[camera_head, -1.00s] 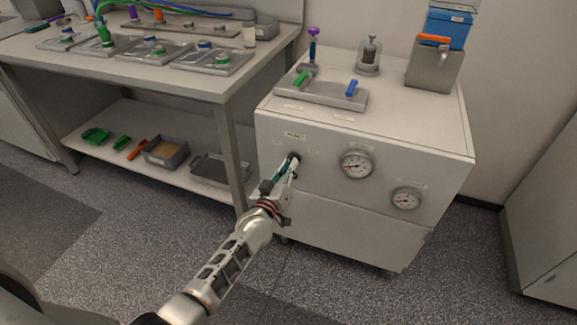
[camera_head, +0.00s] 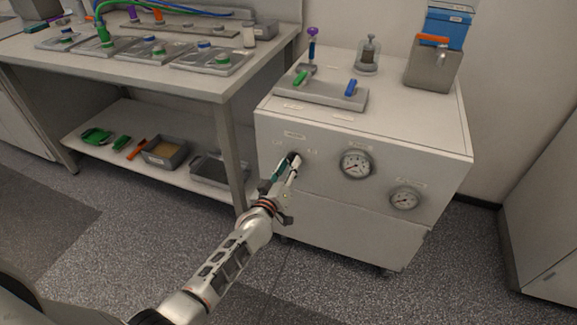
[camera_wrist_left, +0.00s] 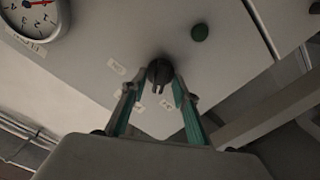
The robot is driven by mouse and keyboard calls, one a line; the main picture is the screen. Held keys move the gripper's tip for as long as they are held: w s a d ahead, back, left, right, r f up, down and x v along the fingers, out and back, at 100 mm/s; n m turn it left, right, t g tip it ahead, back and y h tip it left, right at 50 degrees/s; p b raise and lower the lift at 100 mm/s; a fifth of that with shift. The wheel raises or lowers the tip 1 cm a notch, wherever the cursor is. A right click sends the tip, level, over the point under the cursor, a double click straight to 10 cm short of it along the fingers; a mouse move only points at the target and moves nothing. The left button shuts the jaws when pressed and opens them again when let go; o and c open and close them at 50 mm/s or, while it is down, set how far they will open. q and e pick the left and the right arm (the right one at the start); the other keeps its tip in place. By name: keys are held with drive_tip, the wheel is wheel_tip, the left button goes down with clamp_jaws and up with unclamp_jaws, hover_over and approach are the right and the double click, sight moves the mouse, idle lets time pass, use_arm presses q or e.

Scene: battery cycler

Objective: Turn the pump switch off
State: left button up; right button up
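The pump switch is a dark round knob (camera_wrist_left: 160,70) on the front of the white cabinet, seen in the left wrist view with small labels around it. In the head view the knob (camera_head: 293,158) is partly covered by my fingers. My left gripper (camera_head: 289,164) is at the cabinet front, reaching up to the knob from below. In the left wrist view its two green-lined fingers (camera_wrist_left: 158,88) are apart, with tips close to either side of the knob. I cannot tell whether they touch it. My right gripper is out of view.
Two round gauges (camera_head: 356,164) (camera_head: 405,199) sit right of the knob on the cabinet front (camera_head: 340,220). A plate with green and blue handles (camera_head: 330,92) lies on top. A workbench (camera_head: 225,85) stands close on the left. The floor in front is clear.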

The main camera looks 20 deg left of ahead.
use_arm(q)
drive_tip(key=shift+s, duration=0.1)
drive_tip(key=s, duration=1.2)
drive_tip(key=shift+a, duration=0.2)
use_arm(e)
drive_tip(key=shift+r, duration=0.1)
use_arm(q)
drive_tip(key=s+d+f+m+g+h+p, duration=0.1)
drive_tip(key=s+m+p, duration=0.4)
drive_tip(key=s, duration=1)
drive_tip(key=s+d+f+m+g+h+p, duration=0.1)
drive_tip(key=s+m+g+p, duration=0.4)
drive_tip(key=s, duration=1.1)
drive_tip(key=shift+d+f+g, duration=0.55)
drive_tip(key=shift+f+g, duration=0.15)
drive_tip(key=shift+f, duration=0.15)
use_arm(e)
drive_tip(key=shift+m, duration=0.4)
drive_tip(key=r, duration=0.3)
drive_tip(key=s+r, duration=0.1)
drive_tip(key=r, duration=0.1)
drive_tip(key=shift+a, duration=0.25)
use_arm(q)
drive_tip(key=shift+c, duration=0.2)
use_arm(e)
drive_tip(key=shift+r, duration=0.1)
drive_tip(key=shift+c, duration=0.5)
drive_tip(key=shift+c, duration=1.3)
use_arm(q)
drive_tip(key=shift+w, duration=0.1)
